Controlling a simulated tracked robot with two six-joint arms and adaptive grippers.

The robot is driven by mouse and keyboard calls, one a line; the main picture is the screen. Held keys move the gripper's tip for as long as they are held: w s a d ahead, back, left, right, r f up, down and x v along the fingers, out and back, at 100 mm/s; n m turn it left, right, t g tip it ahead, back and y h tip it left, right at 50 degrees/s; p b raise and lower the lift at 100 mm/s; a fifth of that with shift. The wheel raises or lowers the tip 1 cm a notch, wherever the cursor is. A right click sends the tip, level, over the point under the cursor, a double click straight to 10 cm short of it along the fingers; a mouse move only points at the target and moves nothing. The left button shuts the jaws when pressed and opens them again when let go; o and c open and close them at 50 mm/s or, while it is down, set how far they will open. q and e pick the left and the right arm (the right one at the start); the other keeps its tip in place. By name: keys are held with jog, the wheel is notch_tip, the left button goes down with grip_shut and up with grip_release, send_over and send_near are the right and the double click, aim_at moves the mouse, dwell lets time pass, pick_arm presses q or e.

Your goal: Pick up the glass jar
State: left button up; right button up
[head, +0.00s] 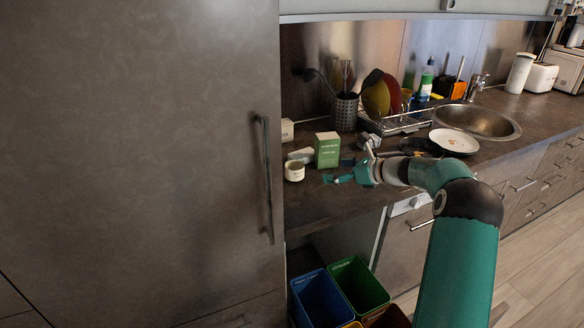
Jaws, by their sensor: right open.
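A small pale jar (294,171) stands upright on the dark countertop (318,206), near its left end beside the tall cabinet. It looks whitish, and it is too small to tell whether it is glass. My right gripper (347,166) is over the counter to the right of the jar, with its fingers pointing left. It is open and apart from the jar. My left gripper is not in view.
A green box (327,150) stands just behind and right of the jar. A tall cabinet (140,160) with a vertical handle (266,180) borders the left. A utensil holder (345,112), dish rack (400,124), plate (454,140) and sink (478,121) lie further right. Bins (358,285) stand below.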

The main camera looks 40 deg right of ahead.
aim_at(303, 168)
jog(key=x, duration=0.3)
jog(key=p+x, duration=0.1)
jog(key=x, duration=0.6)
jog(key=shift+w+a, duration=0.35)
jog(key=shift+a, duration=0.15)
jog(key=x, duration=0.1)
jog(key=p+x, duration=0.2)
jog(key=x, duration=0.1)
jog(key=shift+w+d+r, duration=0.1)
jog(key=shift+d+r, duration=0.1)
jog(key=shift+d, duration=0.1)
jog(key=shift+w+a+f+p, duration=0.1)
jog(key=shift+w+f+p, duration=0.2)
jog(key=shift+w, duration=0.15)
jog(key=shift+c, duration=0.2)
jog(key=shift+r, duration=0.1)
jog(key=c, duration=1.3)
